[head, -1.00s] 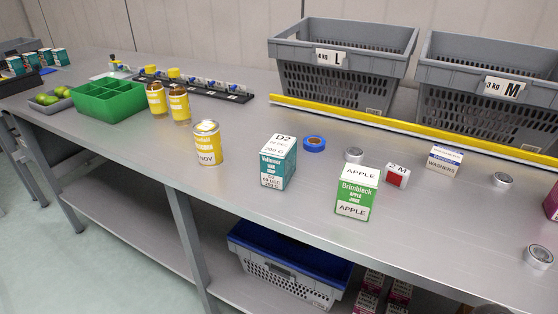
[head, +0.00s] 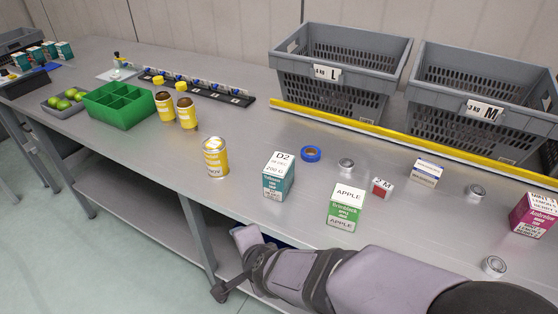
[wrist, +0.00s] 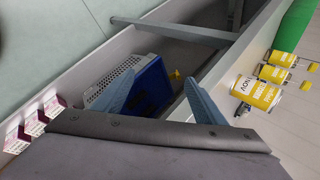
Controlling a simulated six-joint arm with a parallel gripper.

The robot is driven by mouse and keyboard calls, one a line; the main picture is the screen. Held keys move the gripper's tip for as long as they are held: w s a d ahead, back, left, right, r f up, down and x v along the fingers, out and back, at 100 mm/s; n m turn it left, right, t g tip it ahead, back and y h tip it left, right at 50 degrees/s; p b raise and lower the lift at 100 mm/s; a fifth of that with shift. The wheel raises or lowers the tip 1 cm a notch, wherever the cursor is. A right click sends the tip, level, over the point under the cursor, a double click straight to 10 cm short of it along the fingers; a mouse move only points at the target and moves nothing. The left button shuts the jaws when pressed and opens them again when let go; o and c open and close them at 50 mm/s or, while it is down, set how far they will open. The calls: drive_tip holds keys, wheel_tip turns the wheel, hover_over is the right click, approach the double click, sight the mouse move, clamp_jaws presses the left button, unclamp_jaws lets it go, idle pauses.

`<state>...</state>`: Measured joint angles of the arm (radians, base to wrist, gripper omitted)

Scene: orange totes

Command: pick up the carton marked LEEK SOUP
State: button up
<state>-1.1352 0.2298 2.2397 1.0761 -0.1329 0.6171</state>
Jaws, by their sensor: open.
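A teal and white carton (head: 279,177) stands upright on the bench in the head view, with D2 on its top. Its small front print is hard to read now; a second ago it looked like a soup label. It does not show in the wrist view. My gripper (wrist: 160,98) is open and empty, its two blue-grey fingers spread wide. It is off the bench's front edge, over the lower shelf, below and in front of the carton. In the head view my arm reaches in from the lower right, and I cannot make out the fingertips there.
A green and white APPLE carton (head: 345,208) stands right of the teal one, a yellow can (head: 215,158) left, blue tape (head: 311,154) behind. Grey totes (head: 338,85) stand behind a yellow rail (head: 370,128). A blue-lined crate (wrist: 150,88) sits below the bench.

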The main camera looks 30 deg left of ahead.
drive_tip(key=w+a+r+t+p, duration=0.15)
drive_tip(key=w+r+t, duration=0.25)
drive_tip(key=r, duration=0.5)
drive_tip(key=w+a+r+t+p, duration=0.1)
drive_tip(key=w+r+t+p, duration=0.2)
drive_tip(key=r, duration=0.6)
drive_tip(key=w+d+r+m+t+h, duration=0.1)
drive_tip(key=w+d+r+t+h, duration=0.25)
drive_tip(key=d+r+h, duration=0.35)
drive_tip(key=w+d+r+m+t+h, duration=0.1)
drive_tip(key=w+d+r+t+h, duration=0.25)
drive_tip(key=d+r+h, duration=0.35)
drive_tip(key=n+g+y+b, duration=0.1)
drive_tip(key=n+y+b, duration=0.3)
drive_tip(key=n+y, duration=0.55)
approach(279, 163)
drive_tip(key=w, duration=0.1)
drive_tip(key=w+a, duration=0.1)
drive_tip(key=shift+w+r+h, duration=0.3)
drive_tip(key=shift+w+h, duration=0.05)
drive_tip(key=shift+f+n, duration=0.2)
drive_tip(key=shift+n, duration=0.05)
drive_tip(key=shift+w+p, duration=0.3)
drive_tip(key=shift+w, duration=0.95)
drive_tip(key=shift+w+a+f+p, duration=0.15)
drive_tip(key=shift+w+p, duration=0.35)
drive_tip(key=shift+w, duration=1.9)
drive_tip(key=c, duration=1.3)
